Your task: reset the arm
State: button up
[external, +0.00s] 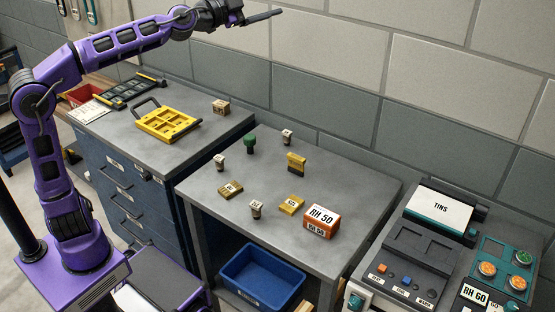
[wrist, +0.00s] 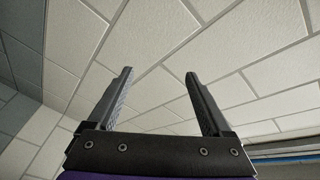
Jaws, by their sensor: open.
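My purple arm rises at the left of the external view and reaches to the right, high above the benches. My gripper (external: 262,16) is up in front of the block wall, well clear of every bench top. In the wrist view my gripper (wrist: 160,85) shows two dark fingers standing wide apart, with nothing between them. Only the pale block wall (wrist: 170,40) is behind them.
The middle grey bench (external: 330,170) holds several small stamps and blocks and an orange RH 50 box (external: 320,221). A blue bin (external: 262,277) is below. The left bench has a yellow mould (external: 168,122). A TINS machine (external: 438,210) stands right.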

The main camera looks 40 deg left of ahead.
jog(key=w+a+f+n+y, duration=0.1)
jog(key=a+f+n+y, duration=0.3)
jog(key=a+n, duration=0.55)
jog(key=w+a+f+n+y, duration=0.1)
jog(key=a+f+n+y, duration=0.3)
jog(key=a+n, duration=0.5)
jog(key=s+a+f+m+g+h+p, duration=0.15)
jog(key=s+f+g, duration=0.45)
jog(key=s+f, duration=0.95)
jog(key=s+a+f+m+g+p, duration=0.1)
jog(key=s+a+f+m+g, duration=0.35)
jog(key=s+f, duration=1.05)
jog(key=s+f+b, duration=0.1)
jog(key=b, duration=0.1)
jog(key=s+d+f+n+g+b, duration=0.1)
jog(key=f+b, duration=0.1)
jog(key=b, duration=0.1)
jog(key=s+f+n+b, duration=0.1)
jog(key=b, duration=0.1)
jog(key=shift+s+d+f+g, duration=0.2)
jog(key=shift+s+g, duration=0.05)
